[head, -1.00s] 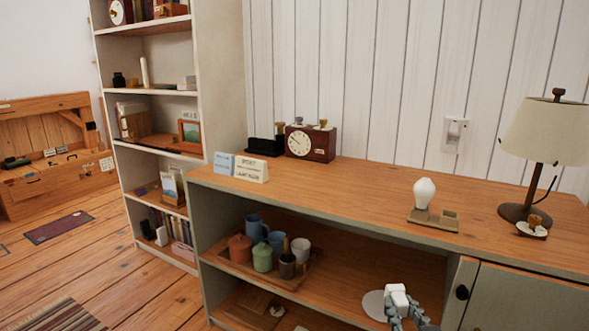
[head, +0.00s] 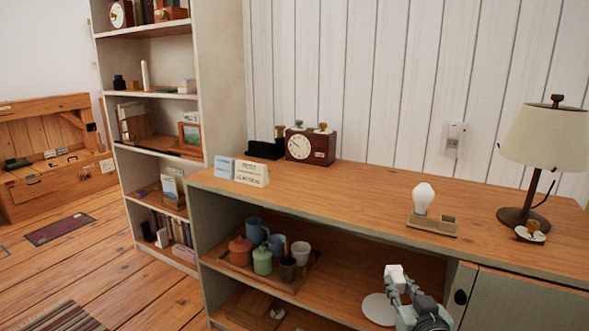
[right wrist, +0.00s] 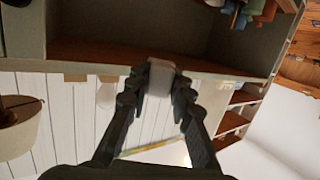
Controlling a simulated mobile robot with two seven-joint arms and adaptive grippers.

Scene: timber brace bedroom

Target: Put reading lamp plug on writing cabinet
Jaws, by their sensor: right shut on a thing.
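A small white block, seemingly the reading lamp plug (head: 394,272), is held between the fingertips of my right gripper (head: 401,283). It is in front of the cabinet's open shelf in the head view, lower in the picture than the wooden top. In the right wrist view the white plug (right wrist: 161,73) sits between the two dark fingers of the gripper (right wrist: 158,88), which are shut on it. The writing cabinet (head: 330,188) has a long wooden top and pale green sides. The reading lamp (head: 545,138) stands on its right end. My left gripper is not in view.
On the top are a bulb on a wooden stand (head: 424,200), a clock (head: 309,147), a card (head: 251,173) and a small white dish (head: 530,233). The middle is clear. Mugs and pots fill a tray (head: 286,282) below. A socket (head: 453,139) is on the wall.

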